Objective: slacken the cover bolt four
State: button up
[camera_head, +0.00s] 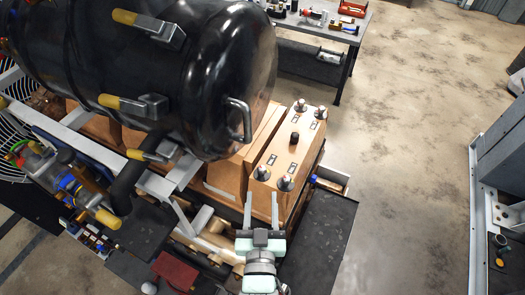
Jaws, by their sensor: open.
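A tan cover (278,150) lies on the genset. Dark round bolts or knobs with pale tops stand at its corners: a near-left one (262,174), a near-right one (286,184), a far-left one (299,105) and a far-right one (321,113). A black cap (295,137) sits mid-cover. I cannot tell which is cover bolt four. My gripper (261,195) is at the cover's near end, below the two near bolts in the picture. Its two pale fingers are apart, with nothing visible between them. Its height above the cover is unclear.
A large black tank (215,75) with a handle overhangs the left side. A dark flat panel (322,235) lies right of my gripper. A bench (312,32) with tools stands at the back. A grey cabinet (500,165) is far right. The floor (410,130) between is clear.

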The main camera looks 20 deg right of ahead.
aim_at(262, 171)
jog(key=p+x, duration=0.1)
jog(key=x, duration=0.8)
jog(key=shift+w+d+p, duration=0.1)
jog(key=shift+w+p, duration=0.15)
jog(key=shift+p, duration=0.05)
jog(key=shift+w+d+f, duration=0.1)
jog(key=shift+w+f, duration=0.05)
jog(key=shift+w, duration=0.15)
jog(key=shift+c, duration=0.2)
grip_shut()
